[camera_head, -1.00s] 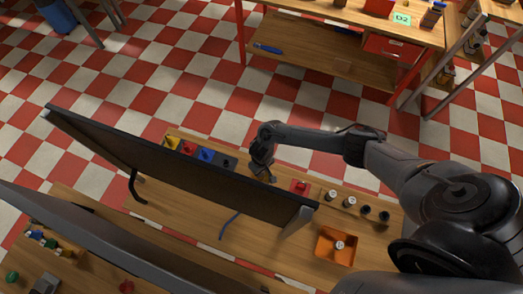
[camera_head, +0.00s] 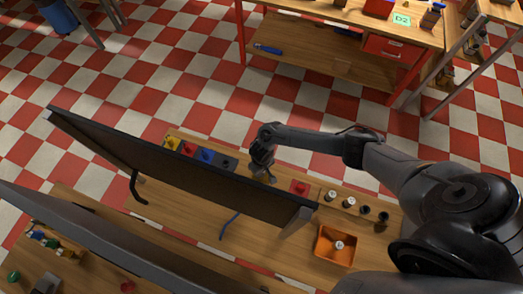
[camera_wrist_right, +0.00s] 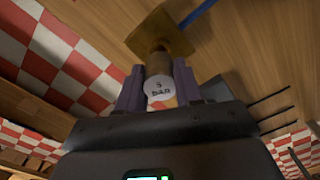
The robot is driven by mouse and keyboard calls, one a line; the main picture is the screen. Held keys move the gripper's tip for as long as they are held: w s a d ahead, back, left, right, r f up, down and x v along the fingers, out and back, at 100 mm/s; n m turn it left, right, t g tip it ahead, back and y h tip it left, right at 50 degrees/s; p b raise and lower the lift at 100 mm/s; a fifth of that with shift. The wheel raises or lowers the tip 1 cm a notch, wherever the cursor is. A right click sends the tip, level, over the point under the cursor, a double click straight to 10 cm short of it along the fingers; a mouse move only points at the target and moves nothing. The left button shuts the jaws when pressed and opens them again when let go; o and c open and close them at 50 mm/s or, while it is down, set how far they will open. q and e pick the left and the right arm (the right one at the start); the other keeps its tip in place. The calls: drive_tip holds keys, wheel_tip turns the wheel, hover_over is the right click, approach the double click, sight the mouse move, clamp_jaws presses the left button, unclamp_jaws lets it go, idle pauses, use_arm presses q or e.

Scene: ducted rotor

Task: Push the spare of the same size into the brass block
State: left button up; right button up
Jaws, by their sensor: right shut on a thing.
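In the right wrist view, my right gripper (camera_wrist_right: 162,92) is shut on a cylindrical spare (camera_wrist_right: 159,89) with a brownish body and a white end face marked "BAR"; the digit above is hard to read. The brass block (camera_wrist_right: 160,33) is directly beyond it, and the spare's far end is at the block. I cannot tell how deep it sits there. In the head view my right gripper (camera_head: 263,172) is low over the bench behind the dark panel. The brass block cannot be made out there. My left gripper is not in view.
Two white-topped cylinders (camera_head: 340,199) and two dark round items (camera_head: 374,212) stand in a row on the bench. An orange tray (camera_head: 322,256) holds another white-topped cylinder (camera_head: 339,245). Coloured blocks (camera_head: 205,155) line the bench left of the gripper. A dark panel (camera_head: 165,168) stands in front.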

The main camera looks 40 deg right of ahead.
drive_tip(key=shift+f, duration=0.45)
drive_tip(key=shift+f+b, duration=0.15)
drive_tip(key=shift+b, duration=0.15)
drive_tip(key=shift+f+b, duration=0.45)
drive_tip(key=shift+f, duration=0.4)
drive_tip(key=o, duration=1.1)
drive_tip(key=shift+r, duration=0.1)
